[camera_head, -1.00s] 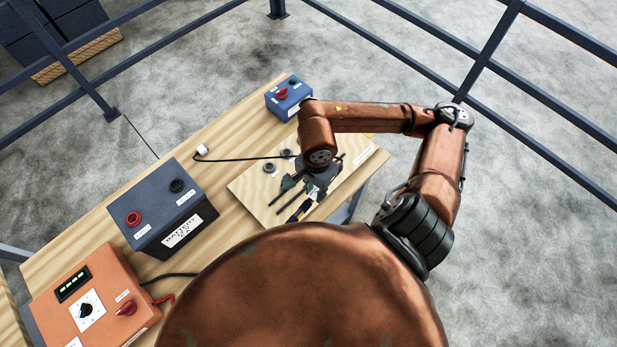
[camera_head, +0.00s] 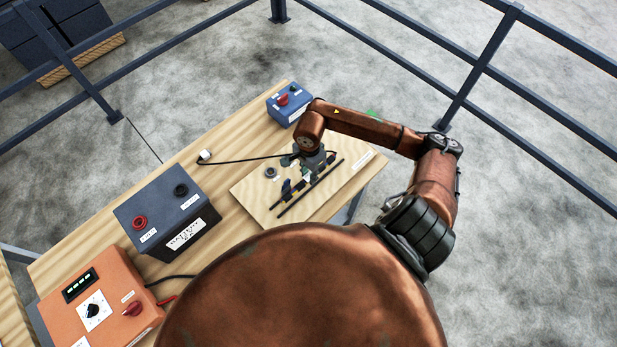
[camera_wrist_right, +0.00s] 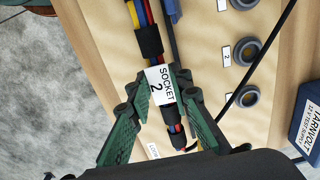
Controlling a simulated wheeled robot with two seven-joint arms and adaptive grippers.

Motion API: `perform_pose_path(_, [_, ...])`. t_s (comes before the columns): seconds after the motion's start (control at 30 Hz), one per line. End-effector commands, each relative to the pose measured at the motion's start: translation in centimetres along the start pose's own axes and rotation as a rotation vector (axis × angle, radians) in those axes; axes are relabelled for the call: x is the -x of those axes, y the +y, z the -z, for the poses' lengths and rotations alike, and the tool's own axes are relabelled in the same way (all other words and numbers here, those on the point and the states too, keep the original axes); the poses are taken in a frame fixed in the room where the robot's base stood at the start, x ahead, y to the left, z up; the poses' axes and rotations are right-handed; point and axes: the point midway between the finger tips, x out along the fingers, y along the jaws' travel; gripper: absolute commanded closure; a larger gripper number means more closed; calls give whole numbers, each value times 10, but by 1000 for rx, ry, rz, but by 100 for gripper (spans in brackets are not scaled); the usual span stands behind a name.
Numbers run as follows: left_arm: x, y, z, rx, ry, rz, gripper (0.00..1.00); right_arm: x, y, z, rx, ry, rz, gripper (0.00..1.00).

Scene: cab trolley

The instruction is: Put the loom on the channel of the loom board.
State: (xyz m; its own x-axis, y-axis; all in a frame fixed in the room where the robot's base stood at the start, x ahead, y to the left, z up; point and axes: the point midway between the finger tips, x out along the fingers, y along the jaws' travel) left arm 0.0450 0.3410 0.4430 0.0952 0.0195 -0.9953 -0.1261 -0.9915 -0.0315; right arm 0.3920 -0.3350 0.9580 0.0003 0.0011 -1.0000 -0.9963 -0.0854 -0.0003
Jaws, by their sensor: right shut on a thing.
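The loom (camera_wrist_right: 148,40) is a bundle of red, yellow and blue wires with black sleeves and a white "SOCKET 2" label. My right gripper (camera_wrist_right: 158,92) is shut on it at the label, with green fingers on both sides. In the head view the right gripper (camera_head: 307,168) is low over the far part of the wooden loom board (camera_head: 255,193). The channel shows as two dark parallel rails (camera_head: 318,184) on the board. Yellow parts of the loom show near the rails. I cannot tell whether the loom is seated between them. My left gripper is not in view.
Round grommets (camera_wrist_right: 244,52) line the board beside the loom. A blue box (camera_head: 289,103) stands at the table's far end. A dark battery (camera_head: 166,215) and an orange box (camera_head: 97,302) stand nearer. A black cable with a white plug (camera_head: 205,155) crosses the table.

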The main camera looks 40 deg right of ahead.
Motion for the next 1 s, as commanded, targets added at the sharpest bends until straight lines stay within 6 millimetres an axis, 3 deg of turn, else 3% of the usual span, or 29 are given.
perform_pose_path(0.33, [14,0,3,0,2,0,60,-35,-5,3,-1,-2,-1,100])
perform_pose_path(0.77, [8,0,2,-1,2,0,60,-43,-6,4,1,2,1,100])
perform_pose_path(0.8, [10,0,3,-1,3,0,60,-42,-6,4,1,1,0,78])
perform_pose_path(1.0, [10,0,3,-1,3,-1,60,-41,-6,4,0,1,0,64])
